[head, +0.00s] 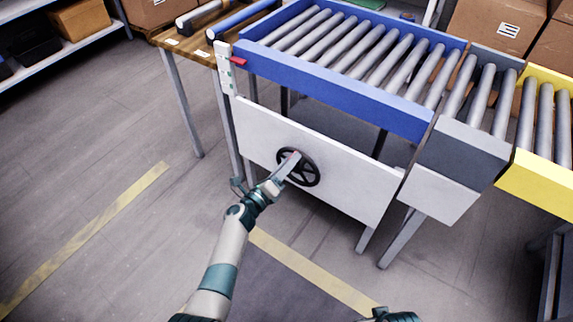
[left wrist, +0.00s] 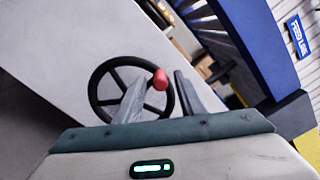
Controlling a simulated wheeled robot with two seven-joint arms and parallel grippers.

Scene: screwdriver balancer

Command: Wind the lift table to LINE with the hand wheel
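The lift table is a blue-framed roller bed (head: 330,85) with a white front panel (head: 345,180). The black spoked hand wheel (head: 311,175) is on that panel and also shows in the left wrist view (left wrist: 95,88). Its red knob (left wrist: 160,79) appears between my left gripper's fingers (left wrist: 160,88). The fingers stand apart with space around the knob; contact is not visible. In the head view my left gripper (head: 288,168) is in front of the wheel. A red pointer (head: 238,61) sits beside a pale scale plate (head: 226,70); its markings are too small to read. My right gripper is not visible.
A grey roller section (head: 465,145) and a yellow one (head: 540,180) adjoin on the right. A wooden table (head: 180,42) stands at the left behind. A blue sign (left wrist: 299,36) shows in the left wrist view. The floor at left is clear, with yellow tape (head: 90,238).

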